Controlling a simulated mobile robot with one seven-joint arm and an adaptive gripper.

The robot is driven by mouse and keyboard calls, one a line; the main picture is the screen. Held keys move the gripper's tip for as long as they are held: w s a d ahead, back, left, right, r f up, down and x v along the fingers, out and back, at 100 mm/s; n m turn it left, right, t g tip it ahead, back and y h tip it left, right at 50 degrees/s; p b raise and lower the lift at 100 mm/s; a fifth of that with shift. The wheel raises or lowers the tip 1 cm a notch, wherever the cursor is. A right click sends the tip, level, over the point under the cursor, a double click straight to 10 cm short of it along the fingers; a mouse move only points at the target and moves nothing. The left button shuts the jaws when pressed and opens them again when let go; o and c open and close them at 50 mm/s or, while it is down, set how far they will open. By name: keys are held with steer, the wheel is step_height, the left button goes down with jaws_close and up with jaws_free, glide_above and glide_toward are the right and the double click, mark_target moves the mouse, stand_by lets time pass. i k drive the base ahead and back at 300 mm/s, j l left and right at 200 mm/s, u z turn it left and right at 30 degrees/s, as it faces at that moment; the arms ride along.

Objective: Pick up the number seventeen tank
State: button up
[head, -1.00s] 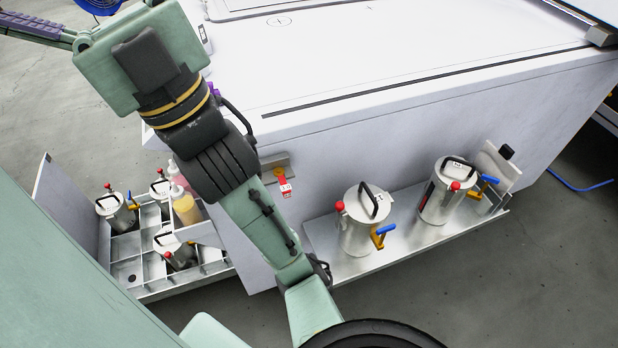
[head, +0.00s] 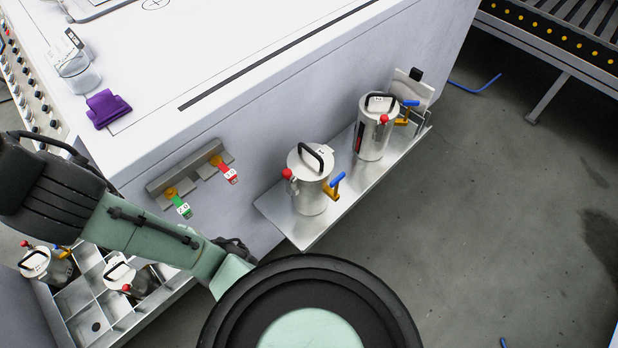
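Two steel tanks stand upright on a metal shelf fixed to the white machine's side: a nearer tank (head: 310,180) and a farther tank (head: 376,128). Each has a black handle, a red knob and a blue-and-orange valve. In the divided metal tray at lower left are another tank (head: 46,264) at the left and a tank (head: 130,278) beside it, partly hidden by my arm. The labels on the lids are too small to read, so I cannot tell which tank is number seventeen. My gripper is not visible; parts of my arm cross the lower left and bottom.
The metal shelf (head: 275,213) juts from the white machine (head: 215,60). A green tag (head: 182,206) and red tag (head: 229,173) hang from brackets on its side. A purple clip (head: 107,108) lies on top. The divided tray (head: 83,329) is at lower left.

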mark_target(309, 199)
steer(key=k+j+z, duration=0.25)
steer(key=k+z, duration=0.15)
steer(key=k, duration=0.15)
steer(key=k+j+z, duration=0.1)
steer(key=k+z, duration=0.3)
steer(key=k, duration=0.15)
